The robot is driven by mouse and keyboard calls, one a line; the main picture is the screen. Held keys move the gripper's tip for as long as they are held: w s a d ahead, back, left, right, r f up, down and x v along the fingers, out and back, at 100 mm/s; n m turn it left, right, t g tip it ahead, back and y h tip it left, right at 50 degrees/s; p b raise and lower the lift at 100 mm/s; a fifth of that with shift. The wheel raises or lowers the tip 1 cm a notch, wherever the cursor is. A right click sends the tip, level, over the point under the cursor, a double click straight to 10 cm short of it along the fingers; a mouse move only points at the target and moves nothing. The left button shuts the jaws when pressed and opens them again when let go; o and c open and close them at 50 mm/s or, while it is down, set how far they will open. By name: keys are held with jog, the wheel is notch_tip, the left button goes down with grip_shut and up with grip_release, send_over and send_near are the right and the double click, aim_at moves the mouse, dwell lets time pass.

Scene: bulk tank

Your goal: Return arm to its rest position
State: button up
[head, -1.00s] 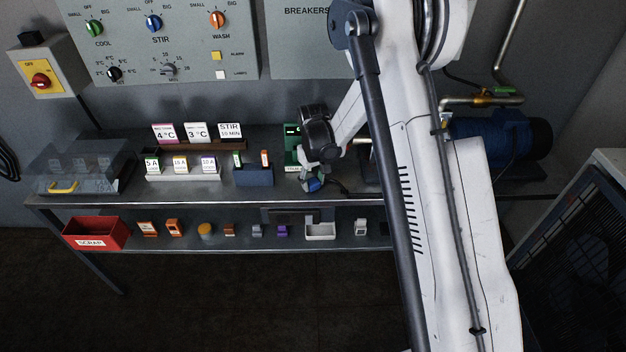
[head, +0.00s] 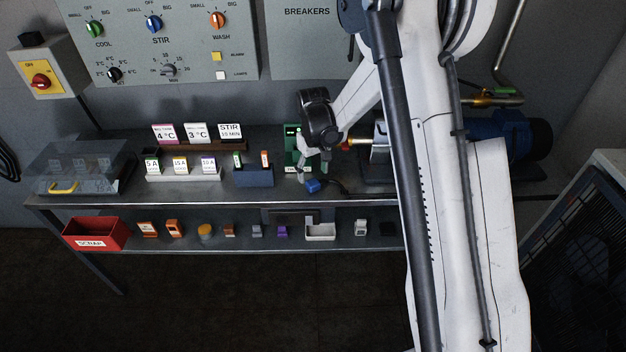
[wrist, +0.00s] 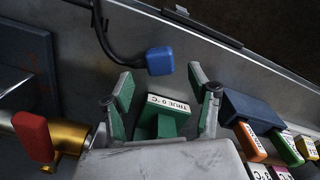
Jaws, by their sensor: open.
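My gripper (head: 314,172) hangs over the bench in front of a green block (head: 291,134). In the wrist view my gripper (wrist: 160,80) is open, its two green-padded fingers apart with nothing gripped. The green block with a "TRUE 0°C" label (wrist: 166,118) shows between and below the fingers there. A blue plug on a black cable (wrist: 160,61) lies on the bench just beyond the fingertips; it also shows in the head view (head: 313,186), below the gripper. My arm hides part of the bench's right side.
A navy holder (head: 254,175) with coloured tags stands left of the gripper. A brass fitting with a red handle (wrist: 32,136) is close by in the wrist view. A blue motor (head: 525,138) stands at right. A clear-lidded box (head: 75,165) and red scrap bin (head: 95,233) are at left.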

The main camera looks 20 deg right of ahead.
jog(key=s+r+t, duration=0.1)
jog(key=s+r, duration=0.2)
jog(key=r, duration=0.6)
jog(key=s+r+t, duration=0.1)
jog(key=s+r, duration=0.3)
jog(key=r, duration=0.4)
jog(key=s+r+m+t, duration=0.1)
jog(key=s+r, duration=0.3)
jog(key=s, duration=0.8)
jog(key=s+r+m+t, duration=0.2)
jog(key=s+r+t, duration=0.2)
jog(key=s, duration=0.9)
